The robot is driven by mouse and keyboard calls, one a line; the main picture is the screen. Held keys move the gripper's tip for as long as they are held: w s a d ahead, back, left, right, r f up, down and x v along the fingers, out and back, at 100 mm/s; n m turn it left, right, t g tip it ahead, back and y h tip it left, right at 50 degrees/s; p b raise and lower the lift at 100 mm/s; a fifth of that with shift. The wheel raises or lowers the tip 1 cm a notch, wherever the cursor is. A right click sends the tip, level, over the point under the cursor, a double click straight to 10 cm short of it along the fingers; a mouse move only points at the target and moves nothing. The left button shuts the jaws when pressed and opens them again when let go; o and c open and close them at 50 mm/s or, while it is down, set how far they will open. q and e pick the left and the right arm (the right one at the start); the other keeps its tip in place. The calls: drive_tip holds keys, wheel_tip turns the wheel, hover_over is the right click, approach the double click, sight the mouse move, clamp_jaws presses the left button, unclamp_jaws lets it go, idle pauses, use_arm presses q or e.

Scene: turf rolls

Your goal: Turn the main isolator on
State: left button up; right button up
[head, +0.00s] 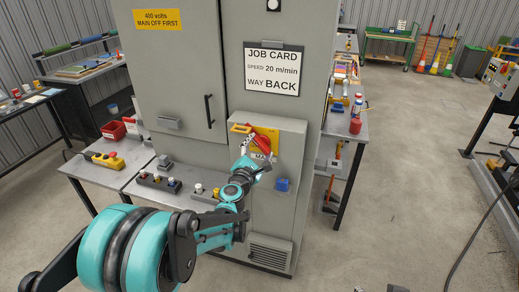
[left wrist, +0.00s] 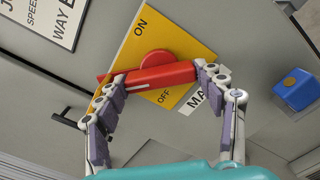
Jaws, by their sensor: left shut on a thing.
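The main isolator has a red handle (head: 263,132) on a yellow plate on the grey cabinet's front. In the left wrist view the red handle (left wrist: 155,77) lies across the yellow plate (left wrist: 170,40), between the words ON and OFF. My left gripper (head: 257,147) is shut on the handle, with one finger at each end of the bar in the left wrist view (left wrist: 157,76). In the head view the gripper hides part of the handle and plate. My right gripper is not in view.
A blue block-shaped control (head: 282,185) is beside the isolator, lower right. The job card (head: 271,69) is above it. A bench (head: 120,178) with a yellow pendant (head: 104,160) and push-button boxes stands left. Floor to the right is mostly clear.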

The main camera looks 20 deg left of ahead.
use_arm(q)
drive_tip(key=m, duration=0.4)
drive_tip(key=shift+m+b, duration=0.45)
drive_tip(key=shift+m, duration=1.95)
drive_tip(key=o, duration=1.2)
drive_tip(key=shift+c, duration=0.2)
drive_tip(key=shift+s, duration=0.1)
drive_tip(key=s, duration=1.1)
drive_tip(key=shift+s+a, duration=0.15)
drive_tip(key=shift+s, duration=0.25)
